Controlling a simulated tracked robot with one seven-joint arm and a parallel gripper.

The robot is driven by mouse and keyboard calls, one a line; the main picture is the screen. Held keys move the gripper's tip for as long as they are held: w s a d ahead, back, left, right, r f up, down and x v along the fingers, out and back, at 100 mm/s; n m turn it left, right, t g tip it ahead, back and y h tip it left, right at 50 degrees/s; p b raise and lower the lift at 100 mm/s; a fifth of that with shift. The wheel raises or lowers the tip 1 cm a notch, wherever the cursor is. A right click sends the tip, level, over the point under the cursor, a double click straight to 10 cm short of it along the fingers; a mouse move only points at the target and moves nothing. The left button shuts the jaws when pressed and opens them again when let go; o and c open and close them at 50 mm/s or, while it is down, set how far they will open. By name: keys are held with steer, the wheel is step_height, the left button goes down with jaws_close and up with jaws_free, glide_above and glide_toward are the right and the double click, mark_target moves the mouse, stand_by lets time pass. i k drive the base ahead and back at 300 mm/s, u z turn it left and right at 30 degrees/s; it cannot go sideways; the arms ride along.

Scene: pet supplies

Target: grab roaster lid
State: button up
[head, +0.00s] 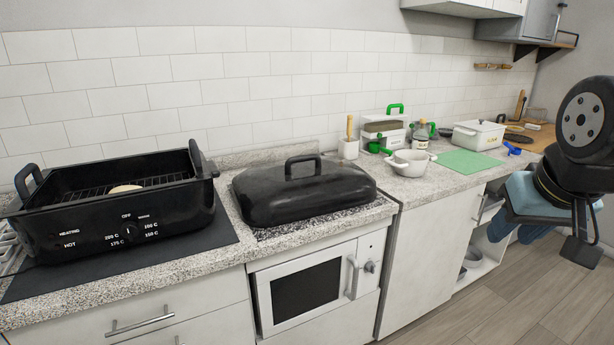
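The black roaster lid (325,192) lies on the counter in the middle of the head view, above the built-in oven. Its raised handle (302,160) stands on top and is clear. The black roaster base (125,222) stands open on the counter to the left, with a rack and a small pale round item (126,188) inside. My gripper (580,250) is at the right edge, well apart from the lid and in front of the counter. Its fingers are only partly seen, so I cannot tell whether it is open or shut.
A dark mat (200,253) lies under the roaster base. A white pot (411,168), a green board (468,163), a white container (478,135) and a utensil cup (348,149) stand right of the lid. The floor (485,315) in front of the right cabinets looks clear.

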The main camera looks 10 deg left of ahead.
mark_target(297, 189)
steer(key=z, duration=0.4)
steer(key=i, duration=1)
steer(key=u, duration=0.45)
